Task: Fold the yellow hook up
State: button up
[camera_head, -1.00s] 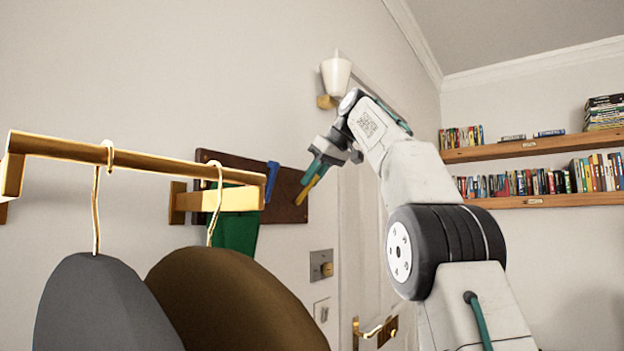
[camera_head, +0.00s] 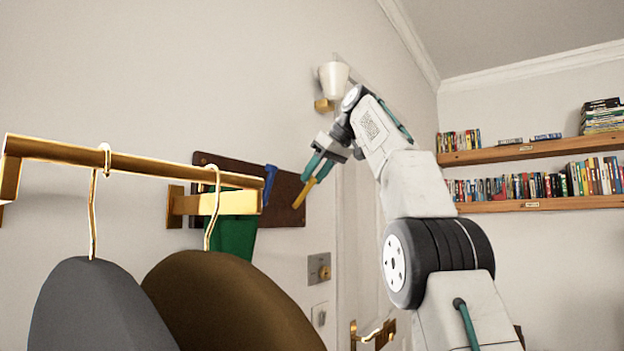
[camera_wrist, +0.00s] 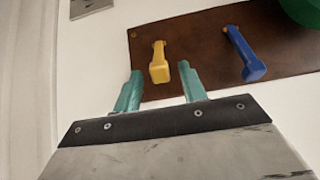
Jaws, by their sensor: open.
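The yellow hook (camera_head: 304,193) is on a dark brown board (camera_head: 291,206) on the wall. In the head view it slants down and left from near my gripper. In the wrist view the yellow hook (camera_wrist: 159,63) sticks out from the board, its blocky end towards me. My gripper (camera_wrist: 160,90) is open, with its two teal fingers apart and the hook's end seen between and just beyond their tips. I cannot tell whether a finger touches it. My gripper (camera_head: 318,170) shows beside the hook in the head view.
A blue hook (camera_wrist: 245,55) is on the same board, right of the yellow one in the wrist view. A green thing (camera_head: 233,238) hangs by the board. A brass rail (camera_head: 130,160) with hangers juts out at left. A wall lamp (camera_head: 333,80) is above my gripper.

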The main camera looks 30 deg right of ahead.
jog(key=shift+s+d+r, duration=0.3)
jog(key=shift+s+r, duration=0.15)
jog(key=shift+s, duration=0.25)
jog(key=s+d, duration=0.4)
jog(key=s, duration=0.6)
jog(key=shift+d, duration=0.35)
jog(key=shift+s+f, duration=0.1)
